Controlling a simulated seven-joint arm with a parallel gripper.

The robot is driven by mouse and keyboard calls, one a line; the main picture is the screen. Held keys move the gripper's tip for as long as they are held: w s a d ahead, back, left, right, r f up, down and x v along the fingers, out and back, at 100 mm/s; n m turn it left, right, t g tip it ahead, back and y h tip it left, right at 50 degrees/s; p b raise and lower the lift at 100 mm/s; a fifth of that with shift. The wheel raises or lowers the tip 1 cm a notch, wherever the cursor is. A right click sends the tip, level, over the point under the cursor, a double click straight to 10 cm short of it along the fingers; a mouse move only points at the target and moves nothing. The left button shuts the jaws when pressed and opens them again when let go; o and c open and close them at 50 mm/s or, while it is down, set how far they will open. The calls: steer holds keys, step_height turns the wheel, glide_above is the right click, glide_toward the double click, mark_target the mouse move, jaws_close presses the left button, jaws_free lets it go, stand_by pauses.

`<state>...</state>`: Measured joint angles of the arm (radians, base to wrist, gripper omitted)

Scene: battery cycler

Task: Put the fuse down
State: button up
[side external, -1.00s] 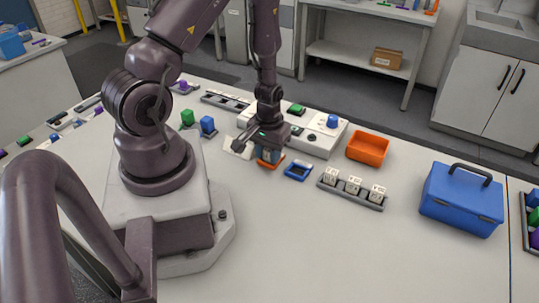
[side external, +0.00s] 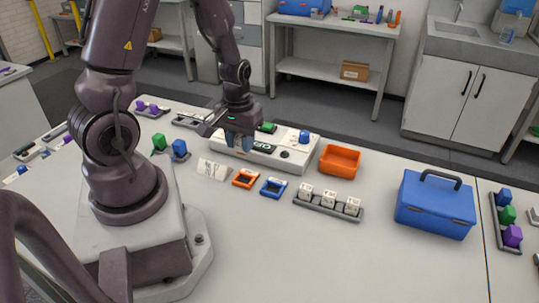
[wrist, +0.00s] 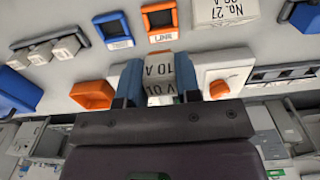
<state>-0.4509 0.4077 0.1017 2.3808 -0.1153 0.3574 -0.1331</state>
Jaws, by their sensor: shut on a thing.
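My gripper (side external: 240,143) is shut on a white fuse (wrist: 159,72) marked "10 A", held between its blue fingers in the wrist view. In the side view my gripper is over the front left of the white cycler unit (side external: 291,164), behind the small trays, and the fuse is hard to make out there. An orange-rimmed tray (side external: 246,179) and a blue-rimmed tray (side external: 273,187) lie on the bench in front of the unit. The orange one is marked "LINE" in the wrist view (wrist: 160,22). I cannot tell whether the fuse touches anything.
A grey rack (side external: 328,206) with 3 white fuses stands right of the blue tray. An orange bin (side external: 340,160) and a blue toolbox (side external: 436,205) are farther right. A white card (side external: 213,170) stands left of the trays. The front of the bench is clear.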

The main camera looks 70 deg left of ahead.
steer(key=shift+d+r, duration=0.1)
steer(key=shift+r, duration=0.05)
steer(key=w+d+r, duration=0.2)
steer(key=w+d, duration=0.1)
steer(key=w, duration=0.4)
steer(key=w+d+r, duration=0.2)
steer(key=w+d, duration=0.1)
steer(key=w, duration=0.3)
steer(key=w+f, duration=0.3)
steer(key=w, duration=0.1)
steer(key=w+a+f, duration=0.1)
steer(key=w+f, duration=0.2)
steer(key=w, duration=0.1)
steer(key=w+a+f, duration=0.1)
steer(key=w+f, duration=0.2)
steer(key=w, duration=0.1)
steer(key=shift+w+a+f, duration=0.25)
steer(key=shift+w+f, duration=0.3)
steer(key=shift+f, duration=0.05)
steer(key=shift+a+f, duration=0.1)
steer(key=shift+f, duration=1.4)
steer(key=shift+f, duration=0.15)
